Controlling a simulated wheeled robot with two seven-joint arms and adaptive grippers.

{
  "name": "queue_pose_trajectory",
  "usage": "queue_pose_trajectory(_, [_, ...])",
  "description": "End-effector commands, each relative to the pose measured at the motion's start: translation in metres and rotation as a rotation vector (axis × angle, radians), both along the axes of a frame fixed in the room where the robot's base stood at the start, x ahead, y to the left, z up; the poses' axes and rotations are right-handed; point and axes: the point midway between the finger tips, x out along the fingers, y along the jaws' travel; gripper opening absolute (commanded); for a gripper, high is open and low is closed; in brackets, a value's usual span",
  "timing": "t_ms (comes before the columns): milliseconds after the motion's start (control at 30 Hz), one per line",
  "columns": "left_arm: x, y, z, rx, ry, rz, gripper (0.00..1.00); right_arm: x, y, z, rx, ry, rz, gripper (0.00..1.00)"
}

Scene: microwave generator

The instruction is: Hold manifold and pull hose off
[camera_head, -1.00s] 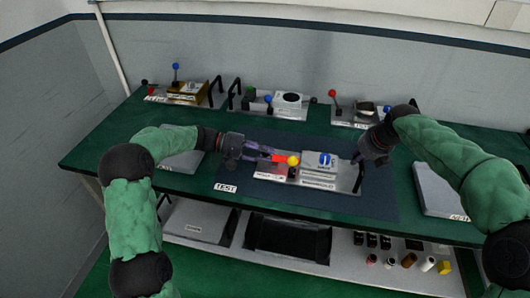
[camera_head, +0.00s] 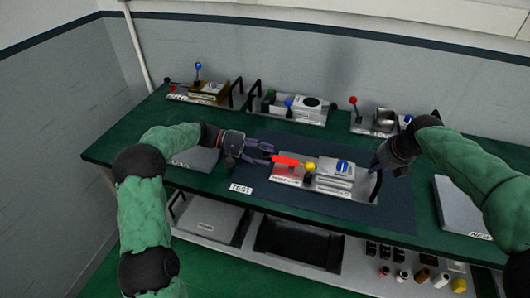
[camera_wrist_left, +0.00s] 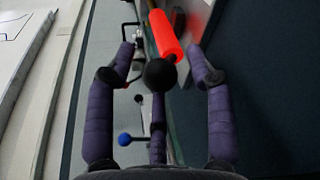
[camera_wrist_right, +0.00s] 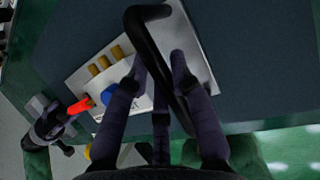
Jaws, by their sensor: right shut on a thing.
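The manifold unit (camera_head: 334,179), a metal block with a blue knob (camera_head: 343,166) and a black handle (camera_head: 376,187), sits on the dark mat. A red hose (camera_head: 286,161) points left from it, with a yellow part (camera_head: 309,167) at its right end. My left gripper (camera_head: 266,153) is open at the hose's free left end.
Units with levers (camera_head: 206,91) (camera_head: 294,108) stand along the back of the green table. A grey panel (camera_head: 464,206) lies at the right and another (camera_head: 196,158) behind my left arm. A lower shelf holds trays (camera_head: 300,243) and small parts. The mat in front is clear.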

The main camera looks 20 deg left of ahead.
Motion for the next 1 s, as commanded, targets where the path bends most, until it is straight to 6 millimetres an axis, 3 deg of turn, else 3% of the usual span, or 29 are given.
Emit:
queue_pose_trajectory(33, [0.0, 0.0, -0.001, -0.001, 0.0, -0.001, 0.54, -0.003, 0.001, -0.01, -0.004, 0.021, 0.003, 0.0])
queue_pose_trajectory(267, [0.0, -0.001, 0.006, 0.0, -0.002, -0.001, 0.54, -0.004, 0.001, -0.01, -0.004, 0.022, 0.004, 0.0])
queue_pose_trajectory(700, [-0.001, 0.001, 0.079, -0.001, -0.005, 0.0, 0.54, -0.004, 0.001, -0.01, -0.005, 0.022, 0.005, 0.0])
queue_pose_trajectory(1000, [-0.002, 0.001, 0.1, -0.001, -0.001, 0.0, 0.54, -0.004, 0.001, -0.01, -0.005, 0.021, 0.004, 0.0])
